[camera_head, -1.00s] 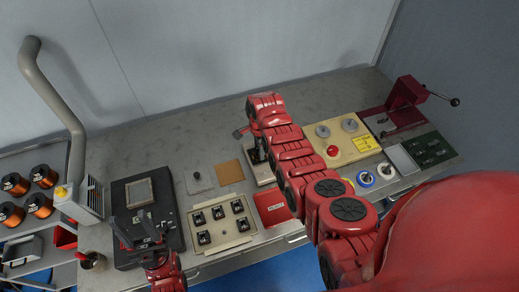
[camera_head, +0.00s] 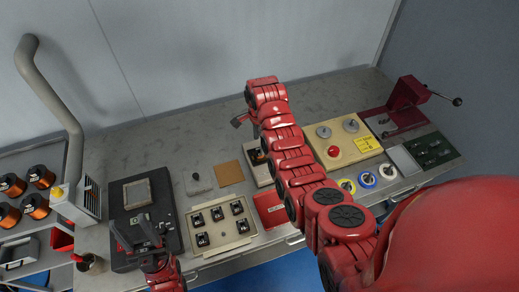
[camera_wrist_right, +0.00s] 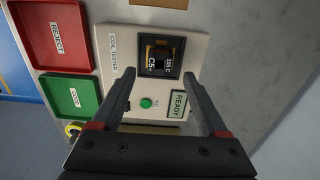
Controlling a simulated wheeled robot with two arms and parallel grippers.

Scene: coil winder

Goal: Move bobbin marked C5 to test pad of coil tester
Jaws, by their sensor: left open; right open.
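The bobbin marked C5 (camera_wrist_right: 158,62) sits in the dark square test pad (camera_wrist_right: 175,45) of the coil tester (camera_wrist_right: 112,70), its label facing up. My right gripper (camera_wrist_right: 159,80) is open, with its fingertips on either side below the bobbin in the right wrist view and nothing held. In the head view the coil tester (camera_head: 262,175) is partly hidden behind my right arm, and the right gripper (camera_head: 241,121) shows only in part. My left gripper (camera_head: 134,232) is open and empty over the black plate at the left.
A beige tray (camera_head: 222,239) holds several bobbins. The red reject bin (camera_wrist_right: 58,35) and green good bin (camera_wrist_right: 70,98) lie beside the tester. A brown mat (camera_head: 229,173) lies left of it. A cream control box (camera_head: 345,130) stands to the right. The back of the bench is clear.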

